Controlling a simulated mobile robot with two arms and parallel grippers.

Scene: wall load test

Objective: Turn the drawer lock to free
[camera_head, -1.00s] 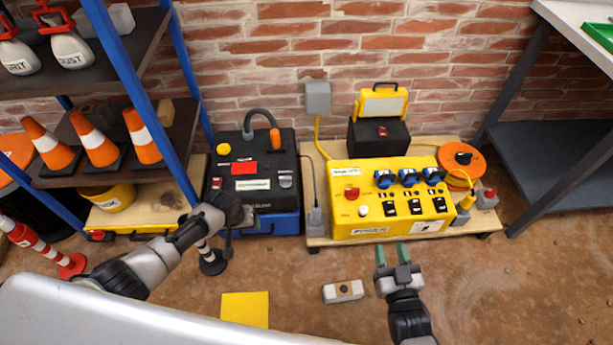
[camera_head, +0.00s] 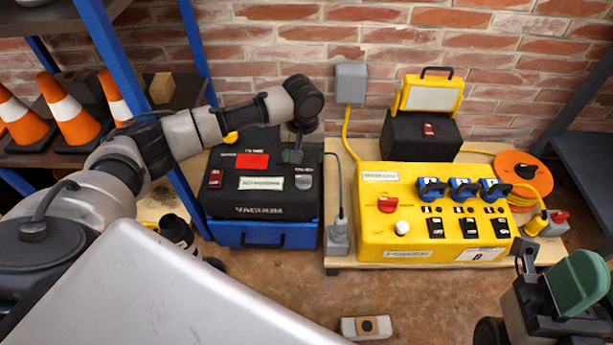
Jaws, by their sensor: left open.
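A black box marked VACUUM (camera_head: 260,210) stands at the back, on top of a blue drawer unit (camera_head: 265,235). A small grey knob (camera_head: 304,180) sits at the right of its sloped top, under a label too small to read; I take it to be the drawer lock, and its setting cannot be told. My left gripper (camera_head: 293,156) points down just behind and left of this knob, open and apparently empty; whether it touches the box is unclear. My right gripper (camera_head: 574,285) is at the lower right, over the floor, with a green finger pad showing large.
A yellow power box (camera_head: 370,236) with a red knob, blue sockets and black switches stands to the right. A grey plug block (camera_head: 338,236) with a cable stands between the boxes. A blue-framed shelf with cones (camera_head: 73,112) is at the left, close to my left arm.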

